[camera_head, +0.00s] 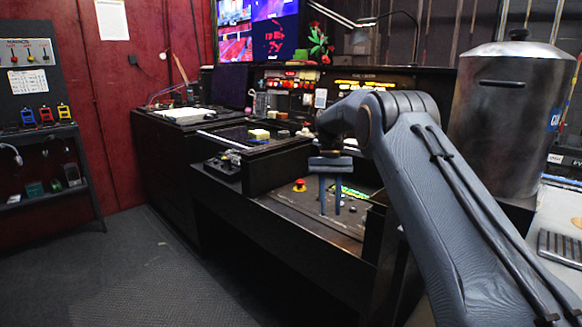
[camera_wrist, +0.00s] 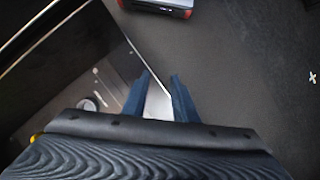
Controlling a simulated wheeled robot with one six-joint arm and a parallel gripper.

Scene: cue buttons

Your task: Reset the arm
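My gripper (camera_head: 330,208) hangs from my arm with its two blue fingers pointing down, apart and with nothing between them. It is over the lower black control desk (camera_head: 290,203) in the head view. A red button on a yellow base (camera_head: 299,186) is on that desk, left of the fingers. A green lit strip (camera_head: 352,192) lies to their right, partly behind the gripper. In the wrist view my gripper (camera_wrist: 161,85) also shows a clear gap between its fingers, above the edge of a dark panel. A round pale button (camera_wrist: 88,104) is on that panel.
A large metal pot (camera_head: 505,120) stands at the right, close to my arm. A raised console with lit buttons (camera_head: 375,83) stands behind the gripper. A shelf rack (camera_head: 45,165) is at the far left.

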